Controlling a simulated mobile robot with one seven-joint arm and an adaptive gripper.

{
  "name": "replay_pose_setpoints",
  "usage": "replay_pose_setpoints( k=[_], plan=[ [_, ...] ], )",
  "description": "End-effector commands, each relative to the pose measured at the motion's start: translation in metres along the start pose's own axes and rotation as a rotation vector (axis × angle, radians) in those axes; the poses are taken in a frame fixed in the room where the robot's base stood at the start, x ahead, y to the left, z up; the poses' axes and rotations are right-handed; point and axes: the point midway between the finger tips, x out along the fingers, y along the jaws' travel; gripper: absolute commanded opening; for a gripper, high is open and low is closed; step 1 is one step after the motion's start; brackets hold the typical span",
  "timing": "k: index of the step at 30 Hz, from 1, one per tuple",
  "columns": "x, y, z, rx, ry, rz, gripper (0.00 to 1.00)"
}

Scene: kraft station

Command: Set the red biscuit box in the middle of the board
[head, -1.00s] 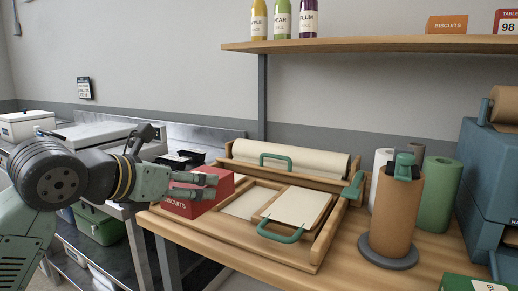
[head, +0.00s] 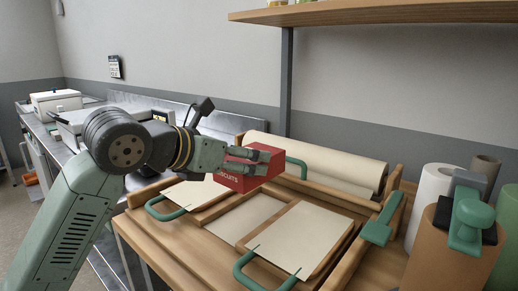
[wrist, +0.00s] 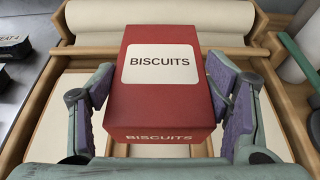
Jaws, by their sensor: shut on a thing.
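The red biscuit box (head: 250,170) is in my gripper (head: 253,160), over the back part of the wooden frame near the paper roll. In the wrist view the box (wrist: 165,95) lies between the two purple-padded fingers, its white BISCUITS label facing the camera. My gripper is shut on it. Two paper-topped boards with green handles show in the head view, a left board (head: 192,193) and a right board (head: 303,236). Which one the task means, I cannot tell. The gap under the box is hard to judge.
A large paper roll (head: 320,165) lies behind the frame. A green-handled lever (head: 382,222) stands at the frame's right. A brown roll (head: 440,255) and a white roll (head: 432,200) stand at the right. A shelf (head: 400,15) hangs above. A pale sheet (head: 240,222) lies between the boards.

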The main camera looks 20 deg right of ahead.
Motion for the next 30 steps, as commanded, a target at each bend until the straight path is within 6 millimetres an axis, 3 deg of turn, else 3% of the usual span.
replay_pose_setpoints(
  k=[11, 30],
  plan=[
    [0.002, 0.000, -0.005, 0.000, -0.002, 0.000, 0.35],
    [0.016, 0.000, -0.038, 0.000, -0.002, 0.000, 0.35]
  ],
)
